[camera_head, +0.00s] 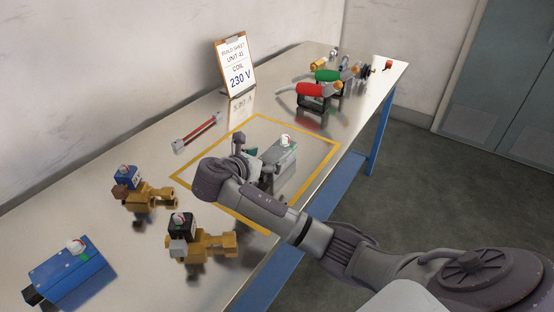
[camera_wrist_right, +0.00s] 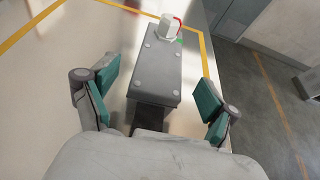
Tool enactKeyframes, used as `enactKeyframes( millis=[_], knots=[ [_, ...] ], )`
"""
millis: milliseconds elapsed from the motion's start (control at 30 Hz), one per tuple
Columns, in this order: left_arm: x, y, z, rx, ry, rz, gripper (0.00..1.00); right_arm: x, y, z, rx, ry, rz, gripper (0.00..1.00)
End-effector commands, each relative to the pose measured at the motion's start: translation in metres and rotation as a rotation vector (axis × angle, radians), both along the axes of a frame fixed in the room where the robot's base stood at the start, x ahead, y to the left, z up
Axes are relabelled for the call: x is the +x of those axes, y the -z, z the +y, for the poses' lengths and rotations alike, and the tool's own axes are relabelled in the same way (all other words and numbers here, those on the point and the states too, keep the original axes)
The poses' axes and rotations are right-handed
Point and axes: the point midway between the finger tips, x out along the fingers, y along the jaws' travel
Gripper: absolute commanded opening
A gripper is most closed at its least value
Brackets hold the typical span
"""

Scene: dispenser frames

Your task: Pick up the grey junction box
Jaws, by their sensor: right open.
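The grey junction box (camera_head: 282,159) stands on the metal table inside a yellow-outlined rectangle (camera_head: 318,168), with a white and red knob at its far end. It fills the middle of the right wrist view (camera_wrist_right: 160,72), its long side running away from the camera. My right gripper (camera_head: 254,163) is at the near end of the box. In the right wrist view its two green-padded fingers (camera_wrist_right: 155,100) are spread open, one on each side of the box, with gaps showing. The right arm partly hides the box in the head view. My left gripper is not in view.
Brass valves with a blue coil (camera_head: 128,177) and a black coil (camera_head: 181,224) stand on the near table. A blue box (camera_head: 70,272) is at the front left. Red (camera_head: 310,90) and green (camera_head: 327,75) tools lie farther back. A build sheet (camera_head: 234,66) stands behind.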

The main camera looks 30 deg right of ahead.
Motion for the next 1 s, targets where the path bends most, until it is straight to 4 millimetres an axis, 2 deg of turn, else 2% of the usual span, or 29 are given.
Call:
enactKeyframes(
  millis=[100,233,567,1000],
  knots=[
    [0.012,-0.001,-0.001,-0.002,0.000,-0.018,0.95,0.007,0.008,-0.017,-0.002,0.003,0.002,0.86],
    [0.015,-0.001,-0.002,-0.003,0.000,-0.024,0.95,0.013,0.015,-0.031,-0.001,0.003,0.001,0.86],
    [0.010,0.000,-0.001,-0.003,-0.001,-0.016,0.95,0.016,0.018,-0.036,0.000,0.000,0.000,0.85],
    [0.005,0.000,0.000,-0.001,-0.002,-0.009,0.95,0.016,0.017,-0.036,-0.001,0.000,-0.001,0.11]
  ],
)
